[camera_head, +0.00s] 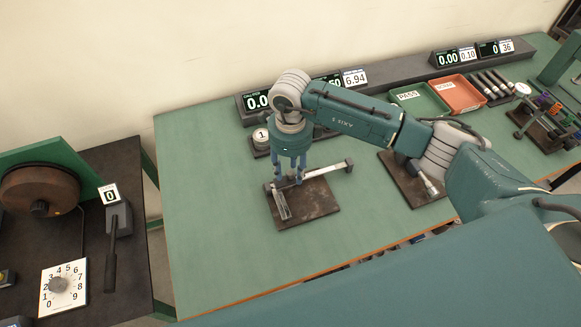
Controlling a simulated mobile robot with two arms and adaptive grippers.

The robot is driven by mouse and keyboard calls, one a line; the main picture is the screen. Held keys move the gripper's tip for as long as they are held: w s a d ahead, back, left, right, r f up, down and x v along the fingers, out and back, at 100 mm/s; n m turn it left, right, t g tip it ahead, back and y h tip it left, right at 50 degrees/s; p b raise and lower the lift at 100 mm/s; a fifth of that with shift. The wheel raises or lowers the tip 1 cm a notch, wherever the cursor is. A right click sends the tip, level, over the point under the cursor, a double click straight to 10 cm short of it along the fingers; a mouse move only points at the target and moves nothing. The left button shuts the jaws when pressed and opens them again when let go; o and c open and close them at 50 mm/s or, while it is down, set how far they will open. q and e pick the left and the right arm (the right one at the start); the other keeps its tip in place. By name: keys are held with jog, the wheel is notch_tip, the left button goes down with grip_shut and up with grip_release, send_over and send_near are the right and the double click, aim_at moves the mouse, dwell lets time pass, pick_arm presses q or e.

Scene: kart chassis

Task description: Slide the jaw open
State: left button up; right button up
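A caliper-like tool with a pale beam (328,169) lies on a dark square plate (314,204) on the green bench. Its jaw end (282,205) points toward the front at the plate's left side. My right gripper (289,181) points straight down over this jaw end, its two blue fingers apart, one on each side of it as seen here. The fingers hide part of the jaw, and whether they touch it cannot be told. My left gripper is not in view.
A weight-like block marked 1 (261,138) stands behind the plate. Another dark plate (409,183) with a tool lies to the right under my arm. Green (419,101) and red (457,94) trays and displays line the back. The bench's left front (205,240) is clear.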

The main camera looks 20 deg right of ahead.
grip_shut()
jog(key=d+b, duration=0.3)
jog(key=d, duration=0.6)
jog(key=shift+w+d+b, duration=0.1)
jog(key=shift+w+b, duration=0.1)
jog(key=shift+b, duration=0.1)
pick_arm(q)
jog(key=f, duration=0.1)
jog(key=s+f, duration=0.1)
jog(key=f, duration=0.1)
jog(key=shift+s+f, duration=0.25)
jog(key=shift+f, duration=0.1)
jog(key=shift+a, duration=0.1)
pick_arm(e)
grip_release()
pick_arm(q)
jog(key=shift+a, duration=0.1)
pick_arm(e)
jog(key=shift+r, duration=0.1)
notch_tip(320, 180, up, 12)
